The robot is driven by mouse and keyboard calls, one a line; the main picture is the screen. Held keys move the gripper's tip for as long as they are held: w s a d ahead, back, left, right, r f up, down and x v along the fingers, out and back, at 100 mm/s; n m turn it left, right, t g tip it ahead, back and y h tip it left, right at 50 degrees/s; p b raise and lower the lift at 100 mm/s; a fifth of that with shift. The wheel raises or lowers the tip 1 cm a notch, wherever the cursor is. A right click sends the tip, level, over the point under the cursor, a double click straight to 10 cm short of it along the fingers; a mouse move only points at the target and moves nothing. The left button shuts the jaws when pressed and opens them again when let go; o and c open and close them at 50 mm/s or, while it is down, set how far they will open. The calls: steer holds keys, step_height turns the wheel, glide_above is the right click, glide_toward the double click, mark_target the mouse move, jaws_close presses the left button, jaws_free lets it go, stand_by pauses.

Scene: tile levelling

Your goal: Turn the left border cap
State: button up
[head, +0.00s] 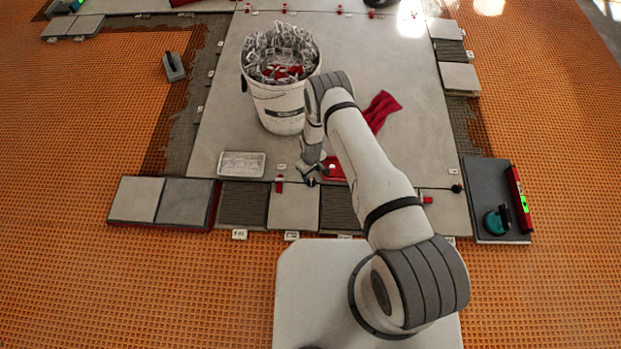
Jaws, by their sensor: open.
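Small caps stand along the front border joint of the large grey tile. A red cap (280,184) stands upright at the left of this row. A dark round cap (311,182) is just right of it, right under my gripper (310,171). Another red cap (427,199) and a dark round cap (457,188) are farther right. My gripper is open, close above the left dark cap; I cannot tell whether its fingers are around or touching it. My arm hides part of the joint between the left and right caps.
A white bucket (282,112) full of clips stands behind my gripper. A clear tray (242,164) lies left, a red cloth (381,111) right. Stacked tiles (160,203) are at front left. A dark slab (487,180) at right carries a green-lit level (521,199) and a teal suction cup (497,220).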

mark_target(311, 179)
step_height(311, 179, down, 5)
steer(key=shift+f+b, duration=0.2)
steer(key=shift+b, duration=0.5)
steer(key=c, duration=0.9)
steer(key=shift+a, duration=0.3)
steer(key=shift+c, duration=0.4)
steer(key=shift+d, duration=0.25)
steer(key=shift+s, duration=0.1)
